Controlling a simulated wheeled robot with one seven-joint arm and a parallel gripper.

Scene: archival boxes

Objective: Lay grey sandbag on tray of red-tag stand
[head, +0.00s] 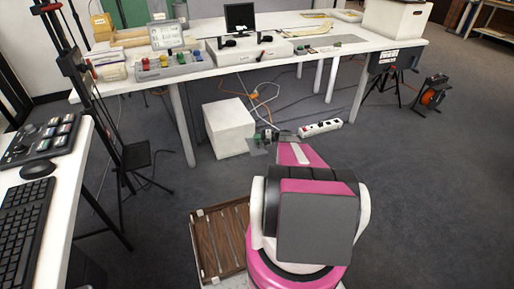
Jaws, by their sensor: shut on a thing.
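My gripper (264,138) is beyond my pink and black arm, low in front of the white table. It is small and partly hidden by the arm. It is shut on a small flat grey thing (257,149), which looks like the grey sandbag; its outline is hard to make out. A black stand (99,98) with red parts on its upper post is at the left. A dark tray (137,155) sits low on this stand and looks bare. The gripper is well to the right of this tray, with a gap between.
A white box (229,127) stands on the floor behind the gripper. A power strip (320,128) and cables lie near it. The white table (345,47) is behind. A desk with a keyboard (20,232) is at the left. A brown slatted case (220,240) is beside my base. Grey floor is open at right.

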